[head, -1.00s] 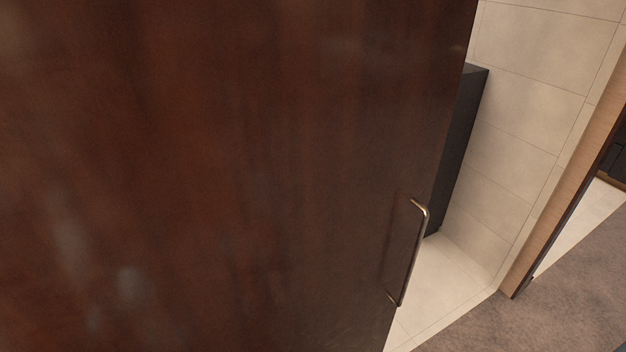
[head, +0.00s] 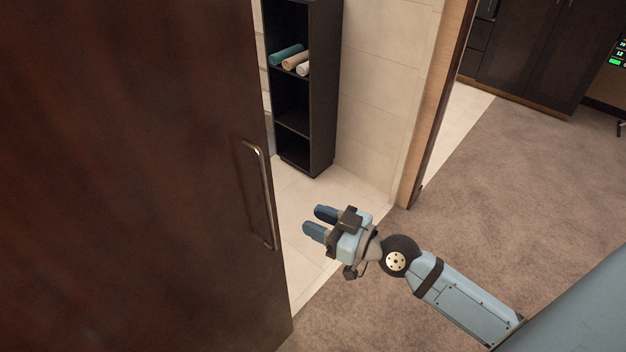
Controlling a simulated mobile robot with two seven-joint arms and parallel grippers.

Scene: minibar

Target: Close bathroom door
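The bathroom door (head: 130,180) is a dark reddish-brown panel filling the left of the head view. It stands partly open, with a gap between its right edge and the wooden door frame (head: 436,110). A vertical metal handle (head: 267,195) is near the door's right edge. My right gripper (head: 313,222) is in the doorway, just right of the handle and apart from it in the picture. Its two blue fingers point left toward the door with a small gap between them and nothing held. My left gripper is not in view.
Through the opening stands a dark shelf (head: 322,100) with rolled towels (head: 290,58) on tiled floor (head: 310,190). Brown carpet (head: 500,190) is clear to the right. A dark cabinet (head: 535,50) stands at the upper right.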

